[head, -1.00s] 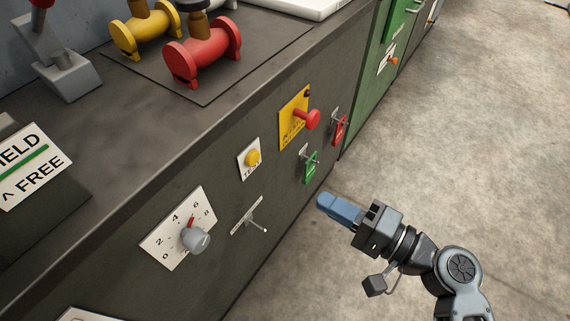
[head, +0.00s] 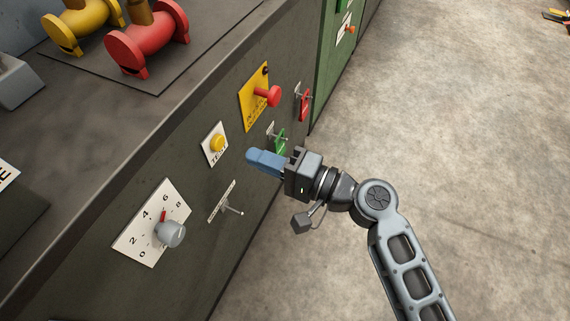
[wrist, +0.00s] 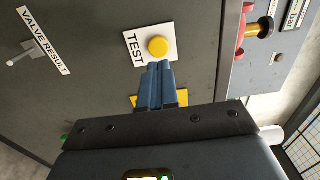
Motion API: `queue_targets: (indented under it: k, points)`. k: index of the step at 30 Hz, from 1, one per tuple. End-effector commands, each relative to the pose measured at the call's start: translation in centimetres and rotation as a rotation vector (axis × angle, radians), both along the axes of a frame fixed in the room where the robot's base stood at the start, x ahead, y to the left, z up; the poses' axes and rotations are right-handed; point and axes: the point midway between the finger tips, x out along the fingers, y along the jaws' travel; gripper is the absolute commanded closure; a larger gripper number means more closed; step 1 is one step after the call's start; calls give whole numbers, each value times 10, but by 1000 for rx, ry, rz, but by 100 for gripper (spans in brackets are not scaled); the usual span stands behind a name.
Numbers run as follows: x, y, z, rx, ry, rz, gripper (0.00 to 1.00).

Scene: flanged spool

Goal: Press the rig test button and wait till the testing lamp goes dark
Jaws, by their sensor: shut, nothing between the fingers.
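The test button is a round yellow button (head: 217,143) on a white plate marked TEST, on the dark front of the bench. It also shows in the wrist view as a yellow button (wrist: 158,47). My gripper (head: 250,156) is shut and empty, its blue fingertips to the right of the button in the head view, with a gap between. In the wrist view my gripper (wrist: 160,66) has its fingertips at the lower edge of the button in the picture; contact cannot be told there. I cannot make out a testing lamp in either view.
A red mushroom button (head: 268,96) on a yellow plate sits beyond the test button. A lever switch (wrist: 28,51) marked VALVE RESULT and a numbered dial (head: 170,233) are nearer. Open floor lies right.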

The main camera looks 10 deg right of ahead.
Motion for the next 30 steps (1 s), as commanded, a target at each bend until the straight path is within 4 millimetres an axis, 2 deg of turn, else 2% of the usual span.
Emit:
queue_targets:
  k: [3,9,15,25,30]
  points:
    - [14,19,0,0,0,3,100]
    - [30,38,0,0,0,1,100]
    - [36,45,0,-1,1,-1,100]
    - [36,46,-1,-1,1,-1,100]
    - [46,59,-2,1,-1,0,100]
